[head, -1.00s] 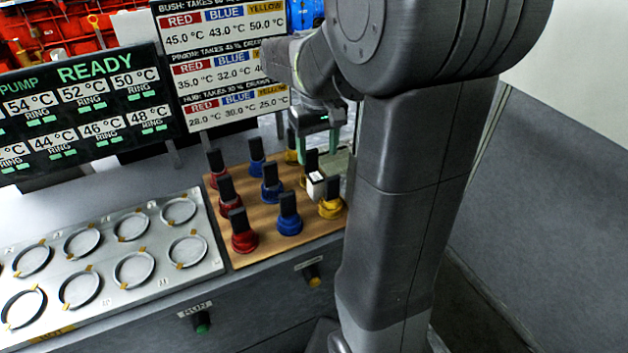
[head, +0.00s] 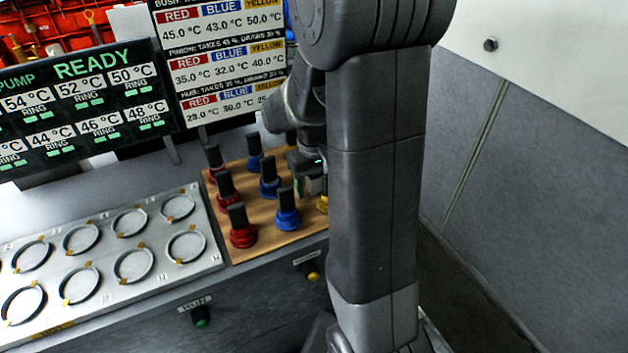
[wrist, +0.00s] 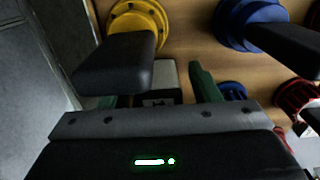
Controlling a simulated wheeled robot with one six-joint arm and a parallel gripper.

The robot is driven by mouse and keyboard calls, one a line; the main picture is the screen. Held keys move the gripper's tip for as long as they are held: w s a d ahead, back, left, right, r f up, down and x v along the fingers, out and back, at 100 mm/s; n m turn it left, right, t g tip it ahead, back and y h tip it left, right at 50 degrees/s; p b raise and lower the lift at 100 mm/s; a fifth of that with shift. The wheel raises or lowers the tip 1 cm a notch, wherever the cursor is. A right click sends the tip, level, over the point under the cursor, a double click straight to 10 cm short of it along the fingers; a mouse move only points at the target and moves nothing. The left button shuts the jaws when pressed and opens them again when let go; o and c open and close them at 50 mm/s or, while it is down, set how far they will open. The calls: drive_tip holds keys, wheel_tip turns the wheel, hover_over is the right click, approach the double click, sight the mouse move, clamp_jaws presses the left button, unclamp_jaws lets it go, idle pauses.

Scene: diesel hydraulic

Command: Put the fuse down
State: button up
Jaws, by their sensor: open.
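A small pale block with a dark mark, which looks like the fuse (wrist: 168,76), shows between my gripper's green fingers in the wrist view. My gripper (wrist: 155,86) is open around it, with a gap seen on the right side. A black handle on a yellow base hides most of the left finger. In the head view my gripper (head: 311,186) is low at the right edge of the wooden board (head: 255,215), partly behind my own arm. A pale patch beside its green finger may be the fuse. I cannot tell whether the fuse rests on the board.
Black-handled plugs crowd the board: red (head: 243,236), blue (head: 287,218) and yellow (wrist: 137,22). A metal plate (head: 150,225) with several rings lies to the left. A READY screen (head: 85,100) and a temperature chart (head: 225,60) stand behind.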

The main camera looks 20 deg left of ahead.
drive_tip(key=shift+r, duration=0.1)
drive_tip(key=c, duration=1.2)
